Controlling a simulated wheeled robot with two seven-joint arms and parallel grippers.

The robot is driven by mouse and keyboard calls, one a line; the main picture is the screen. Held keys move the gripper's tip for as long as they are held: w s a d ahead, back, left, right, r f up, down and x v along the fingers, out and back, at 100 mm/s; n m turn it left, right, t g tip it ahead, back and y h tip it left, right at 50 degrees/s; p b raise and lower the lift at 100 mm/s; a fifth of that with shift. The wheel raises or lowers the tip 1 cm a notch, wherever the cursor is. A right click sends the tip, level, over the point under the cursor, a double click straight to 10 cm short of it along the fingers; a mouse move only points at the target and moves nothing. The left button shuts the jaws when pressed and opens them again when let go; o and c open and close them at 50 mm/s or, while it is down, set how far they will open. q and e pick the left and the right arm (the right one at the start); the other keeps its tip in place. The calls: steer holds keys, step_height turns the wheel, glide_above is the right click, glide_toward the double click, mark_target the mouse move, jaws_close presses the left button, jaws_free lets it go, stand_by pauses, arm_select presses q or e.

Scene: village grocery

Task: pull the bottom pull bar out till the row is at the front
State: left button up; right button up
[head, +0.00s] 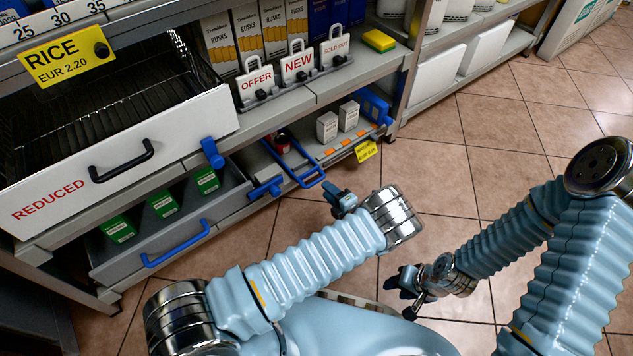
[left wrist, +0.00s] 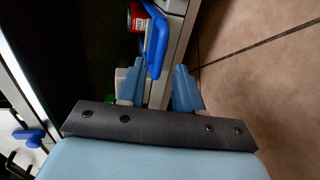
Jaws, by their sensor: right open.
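A blue U-shaped pull bar (head: 307,183) sticks out from the bottom shelf, in front of a red can (head: 282,142). In the left wrist view the blue bar (left wrist: 157,45) appears between my open fingers, with the red can (left wrist: 138,17) behind it. My left gripper (head: 336,200) is open, just right of and below the bar's front corner. It appears close to the bar but not closed on it; contact cannot be told. My right gripper (head: 402,280) is open and empty over the floor, away from the shelf. Most of the row behind the bar is hidden.
A grey drawer with green boxes (head: 162,203) and its own blue handle (head: 176,245) is at lower left. Above it is a white REDUCED drawer (head: 120,150). White boxes (head: 327,127) stand right of the bar. Tiled floor (head: 480,160) is clear to the right.

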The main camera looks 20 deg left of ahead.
mark_target(316, 180)
arm_select(q)
steer(key=x, duration=0.7)
steer(key=shift+c, duration=0.3)
steer(key=shift+s, duration=0.1)
jaws_close()
